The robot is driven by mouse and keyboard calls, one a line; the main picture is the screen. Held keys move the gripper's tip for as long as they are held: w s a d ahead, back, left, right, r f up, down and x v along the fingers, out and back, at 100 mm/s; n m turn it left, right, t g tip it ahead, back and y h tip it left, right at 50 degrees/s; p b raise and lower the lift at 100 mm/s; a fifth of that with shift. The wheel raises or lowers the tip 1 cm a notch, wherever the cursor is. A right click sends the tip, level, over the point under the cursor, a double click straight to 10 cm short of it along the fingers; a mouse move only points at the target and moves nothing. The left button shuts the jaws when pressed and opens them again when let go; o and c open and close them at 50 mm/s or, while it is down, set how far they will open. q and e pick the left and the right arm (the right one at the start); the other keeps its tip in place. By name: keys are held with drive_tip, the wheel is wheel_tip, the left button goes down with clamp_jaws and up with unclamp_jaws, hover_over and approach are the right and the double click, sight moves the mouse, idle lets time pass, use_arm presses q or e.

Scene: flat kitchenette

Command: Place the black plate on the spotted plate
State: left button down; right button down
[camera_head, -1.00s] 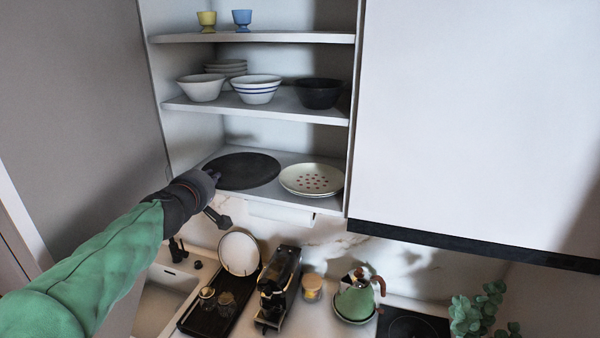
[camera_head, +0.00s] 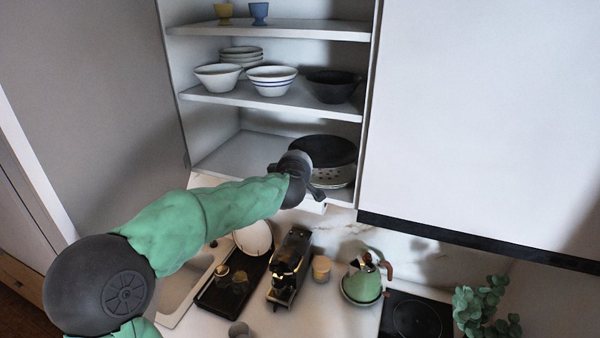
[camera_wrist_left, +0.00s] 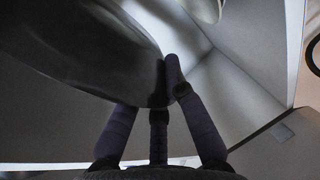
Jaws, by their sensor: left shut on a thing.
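The black plate (camera_head: 325,149) is in my left gripper (camera_head: 303,172), over the right part of the lowest cupboard shelf. The gripper is shut on its near left edge. In the left wrist view the black plate (camera_wrist_left: 85,45) fills the upper left, with its rim between the fingers (camera_wrist_left: 165,85). The spotted plate (camera_head: 333,176) sits on the shelf directly below the black plate, and only its front part shows. I cannot tell whether the two plates touch. My right gripper is in neither view.
The lowest shelf (camera_head: 238,155) is bare on its left. The shelf above holds white bowls (camera_head: 218,77) and a black bowl (camera_head: 332,86). A closed cabinet door (camera_head: 480,110) stands to the right. A coffee machine (camera_head: 289,265) and a green kettle (camera_head: 362,283) are on the counter below.

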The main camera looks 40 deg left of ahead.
use_arm(q)
drive_tip(key=shift+s+a+f, duration=0.1)
drive_tip(key=shift+s+f, duration=0.1)
drive_tip(key=shift+f, duration=0.8)
wheel_tip(320, 180, down, 3)
drive_tip(key=shift+f, duration=0.1)
drive_tip(key=shift+w+d+f, duration=0.2)
drive_tip(key=shift+w, duration=0.05)
drive_tip(key=shift+f, duration=0.1)
drive_tip(key=shift+f, duration=0.15)
drive_tip(key=c, duration=1.8)
unclamp_jaws()
drive_tip(key=shift+s+f, duration=0.1)
drive_tip(key=shift+f, duration=0.1)
drive_tip(key=o, duration=0.5)
drive_tip(key=shift+d, duration=0.1)
